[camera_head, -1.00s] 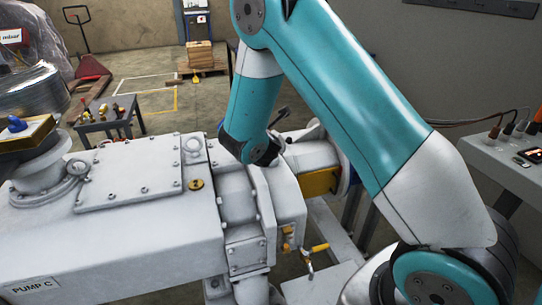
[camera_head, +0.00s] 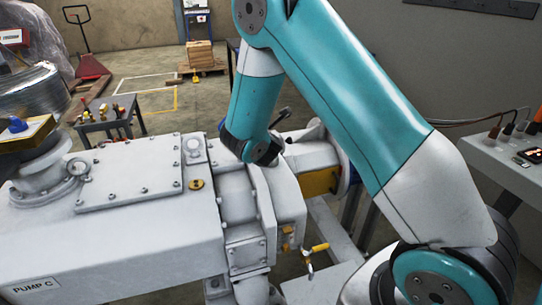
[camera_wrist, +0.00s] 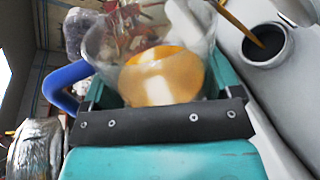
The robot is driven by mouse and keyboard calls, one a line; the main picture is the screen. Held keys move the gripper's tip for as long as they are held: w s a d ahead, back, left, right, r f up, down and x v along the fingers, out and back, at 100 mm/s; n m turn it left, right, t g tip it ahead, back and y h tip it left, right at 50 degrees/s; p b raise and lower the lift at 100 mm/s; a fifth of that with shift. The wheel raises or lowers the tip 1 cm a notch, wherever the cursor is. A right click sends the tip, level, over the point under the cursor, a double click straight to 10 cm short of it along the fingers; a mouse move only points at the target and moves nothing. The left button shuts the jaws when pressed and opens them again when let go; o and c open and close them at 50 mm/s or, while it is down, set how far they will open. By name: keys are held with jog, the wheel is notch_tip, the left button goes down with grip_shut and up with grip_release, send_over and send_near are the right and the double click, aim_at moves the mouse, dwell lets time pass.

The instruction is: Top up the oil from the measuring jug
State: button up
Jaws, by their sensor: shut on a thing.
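In the wrist view, my gripper (camera_wrist: 160,96) is shut on the clear measuring jug (camera_wrist: 112,42), which has a blue handle (camera_wrist: 66,82) at the left. Amber oil (camera_wrist: 150,82) shows inside the jug. A thin amber streak (camera_wrist: 236,22) runs from near the jug's right rim to a round dark opening (camera_wrist: 266,44) in a pale grey collar, like a pouring stream. The lower end of the streak is at the opening. In the head view, the grey pump (camera_head: 120,225) marked PUMP C fills the lower left.
A brass plug (camera_head: 196,184) sits on the pump's top. A yellow-handled valve (camera_head: 314,249) is on its near right side. A small tool table (camera_head: 104,122) stands behind the pump. A control box (camera_head: 500,165) with cables is at the right. Open floor lies at the back.

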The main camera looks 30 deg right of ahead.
jog(key=shift+d+f+m+y+p, duration=0.1)
jog(key=shift+f+m+y+p, duration=0.25)
jog(key=shift+m+p, duration=0.4)
dwell(7.2)
